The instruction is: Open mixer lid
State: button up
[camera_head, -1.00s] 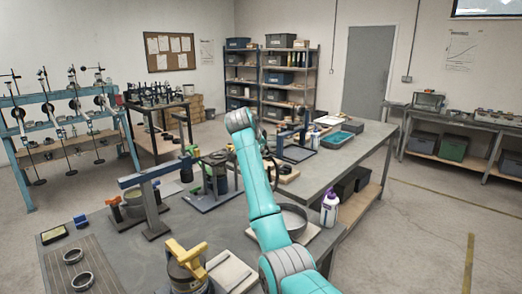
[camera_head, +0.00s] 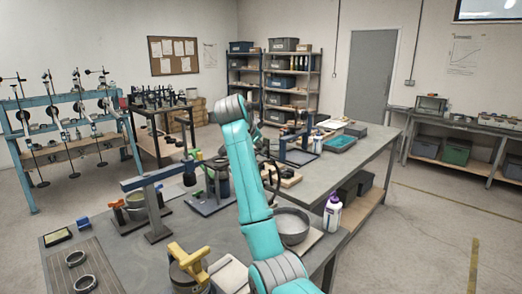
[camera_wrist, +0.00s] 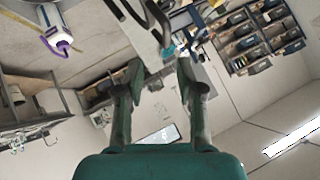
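I cannot tell for certain which item is the mixer. A round grey bowl (camera_head: 292,226) sits on a board on the near bench, just right of my arm and partly hidden by it. A grey pot with a yellow handle (camera_head: 188,262) stands at the front edge. A dark stand device (camera_head: 212,190) is left of my arm. In the wrist view, my gripper (camera_wrist: 158,70) is open with nothing between its fingertips. A dark metal bar (camera_wrist: 146,22) shows beyond them; contact is not visible. In the head view my arm largely hides the gripper.
A white bottle with a purple cap (camera_head: 332,213) stands right of the bowl and shows in the wrist view (camera_wrist: 57,38). A blue stand (camera_head: 152,205) and two rings (camera_head: 80,270) are at left. The floor at right is clear.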

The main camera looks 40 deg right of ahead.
jog(key=shift+v, duration=1.55)
jog(key=shift+f, duration=0.1)
